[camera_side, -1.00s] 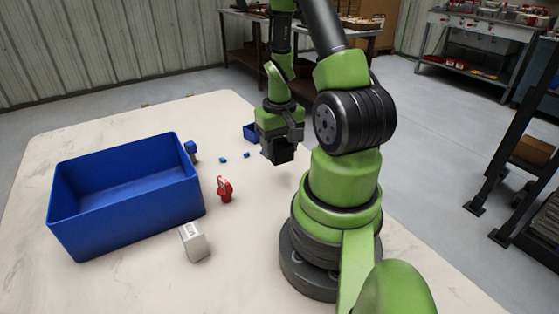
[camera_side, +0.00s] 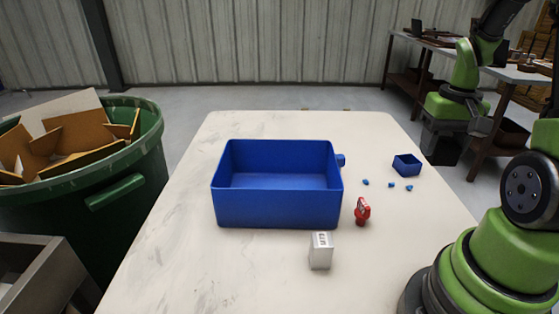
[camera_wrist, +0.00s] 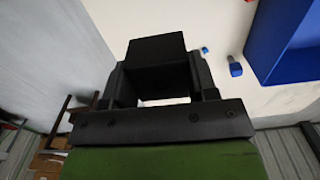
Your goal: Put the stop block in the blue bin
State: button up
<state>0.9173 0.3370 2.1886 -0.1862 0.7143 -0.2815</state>
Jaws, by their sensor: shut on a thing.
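My gripper (camera_side: 443,148) is at the right of the side view, its jaws shut on a dark, square-edged block, which I take to be the stop block (camera_wrist: 155,48). In the wrist view the block sits between the two fingers and sticks out past them. In the side view it is a dark shape (camera_side: 444,152), hard to part from the fingers. The blue bin (camera_side: 278,208) is a large open box on the table, well to the left of my gripper. Its wall also shows at the upper right of the wrist view (camera_wrist: 262,45). I see nothing in its visible inside.
On the pale table (camera_side: 200,270) are a grey-white box (camera_side: 321,251), a red part (camera_side: 362,211), a blue part (camera_side: 340,160) against the bin's right side, several small blue bits (camera_side: 392,185) and a small blue tray (camera_side: 407,167). A green waste barrel (camera_side: 120,200) stands left.

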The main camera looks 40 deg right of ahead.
jog(key=w+n, duration=0.3)
jog(key=w, duration=0.6)
jog(key=n, duration=0.6)
send_over(270, 186)
jog(key=s+a, duration=0.3)
notch_tip(270, 186, down, 11)
jog(key=shift+s+f, duration=0.1)
jog(key=shift+s, duration=0.05)
jog(key=shift+f, duration=2)
jog(key=o, duration=1.2)
jog(key=shift+f, duration=0.15)
jog(key=shift+c, duration=0.2)
